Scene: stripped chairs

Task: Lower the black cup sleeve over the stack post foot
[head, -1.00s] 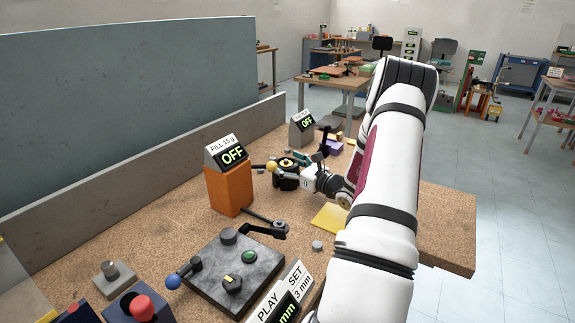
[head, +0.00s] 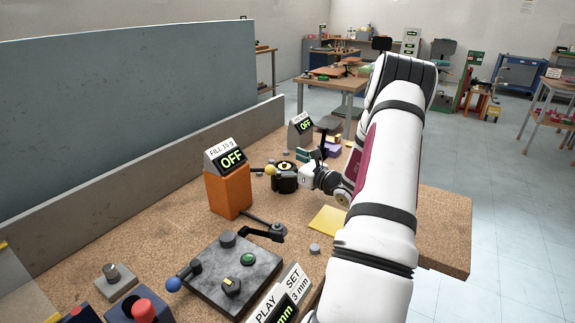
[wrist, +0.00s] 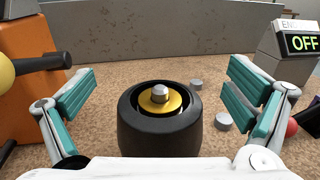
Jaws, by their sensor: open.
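The black cup sleeve (wrist: 158,130) stands upright on the bench in the wrist view. A yellow ring and the silver tip of the stack post (wrist: 160,93) show inside its open top, so the sleeve surrounds the post. The post's foot is hidden, and I cannot tell how fully the sleeve is seated. My gripper (wrist: 162,84) is open, with one teal finger on each side of the sleeve and visible gaps between. In the head view, the sleeve (head: 285,184) is just left of my gripper (head: 303,177).
A yellow-knobbed lever (head: 270,170) is close to the sleeve's left side. An orange block with an OFF display (head: 230,190) stands left; another OFF display (head: 302,130) stands behind. Small silver pieces (wrist: 223,121) lie right of the sleeve. A yellow sheet (head: 328,220) lies nearer.

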